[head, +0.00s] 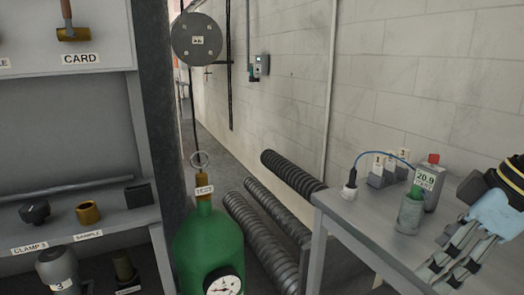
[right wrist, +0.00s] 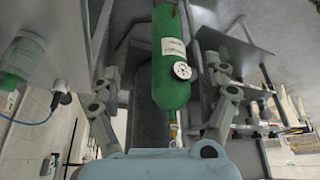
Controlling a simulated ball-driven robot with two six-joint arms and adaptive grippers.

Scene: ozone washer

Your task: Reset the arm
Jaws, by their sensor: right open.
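My right gripper (head: 440,274) is at the right edge of the head view, by the front of the grey table (head: 345,213). Its fingers are spread and nothing shows between them. In the right wrist view the two fingers (right wrist: 160,72) stand apart on either side of the green gas cylinder (right wrist: 171,60), which appears beyond them. In the head view this cylinder (head: 208,250) stands at the lower middle with a TEST tag and a gauge, well to the left of the gripper. My left gripper does not show.
On the table, a green-capped jar (head: 411,211) and a red-capped 20.9 canister (head: 429,182) stand close to my right gripper. Numbered grey blocks (head: 381,172) are behind. A shelf unit (head: 70,120) fills the left. Ribbed hoses (head: 262,237) lie on the floor between.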

